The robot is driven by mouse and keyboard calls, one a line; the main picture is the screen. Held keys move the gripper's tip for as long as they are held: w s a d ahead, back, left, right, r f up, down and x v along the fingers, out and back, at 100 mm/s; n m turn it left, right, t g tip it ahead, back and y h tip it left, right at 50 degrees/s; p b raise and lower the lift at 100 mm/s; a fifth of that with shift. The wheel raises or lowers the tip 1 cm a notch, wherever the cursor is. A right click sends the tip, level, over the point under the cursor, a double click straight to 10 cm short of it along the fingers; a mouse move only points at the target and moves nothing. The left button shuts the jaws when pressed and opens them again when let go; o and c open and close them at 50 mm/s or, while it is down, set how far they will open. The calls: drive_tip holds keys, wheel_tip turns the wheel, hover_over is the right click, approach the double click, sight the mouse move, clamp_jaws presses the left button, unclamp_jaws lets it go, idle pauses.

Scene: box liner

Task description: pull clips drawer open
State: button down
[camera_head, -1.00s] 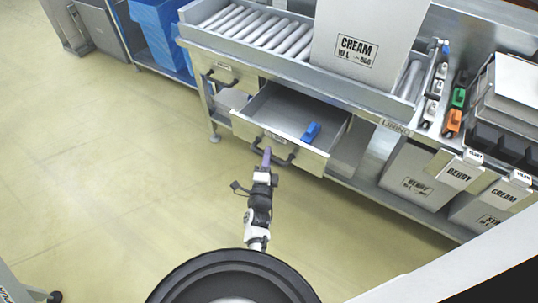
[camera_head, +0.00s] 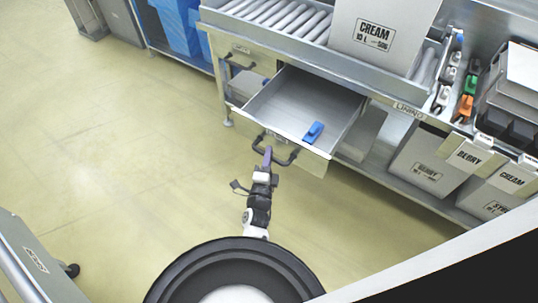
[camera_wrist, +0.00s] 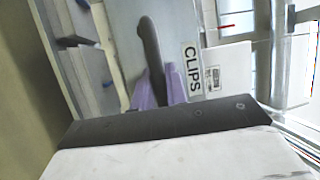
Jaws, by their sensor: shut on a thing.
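The clips drawer (camera_head: 306,106) stands pulled out from under the roller bench in the head view. A blue clip (camera_head: 313,132) lies inside it. Its dark bar handle (camera_head: 279,159) is on the front face; it also shows in the wrist view (camera_wrist: 150,45), beside the CLIPS label (camera_wrist: 192,70). My gripper (camera_head: 267,156) has purple fingers and is shut on the handle; the fingers also show in the wrist view (camera_wrist: 157,90). The fingertips are partly hidden behind the handle.
A CREAM box (camera_head: 375,35) stands on the roller bench (camera_head: 275,17). Grey boxes (camera_head: 425,165) sit on the lower shelf. A grey cabinet (camera_head: 35,260) is at lower left. The floor left of the drawer is clear.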

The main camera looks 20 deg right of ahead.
drive_tip(key=c, duration=1.4)
unclamp_jaws()
drive_tip(key=shift+s+f, duration=0.1)
